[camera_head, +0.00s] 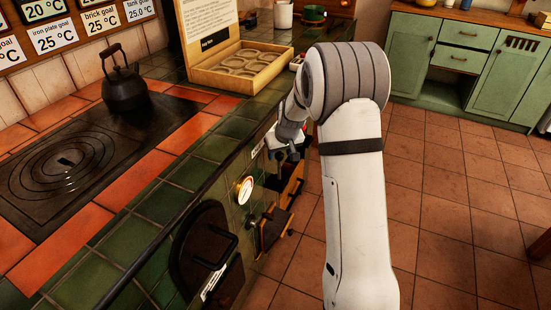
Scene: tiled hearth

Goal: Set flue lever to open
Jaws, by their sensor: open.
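My gripper (290,158) hangs beside the front face of the green-tiled stove (196,171), near a small white label (257,151). It is open, and I see nothing held between its fingers. Small dark and red parts show around the fingertips. I cannot tell whether one of them is the flue lever, or whether the gripper touches it. My arm hides part of the stove front there, so the lever's position cannot be read.
A round gauge (244,190), a hinged wooden-topped flap (272,228) and a dark oven door (204,250) line the stove front. A black kettle (124,88) stands on the hob. An open wooden box (240,68) sits behind. The tiled floor (445,190) at right is clear.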

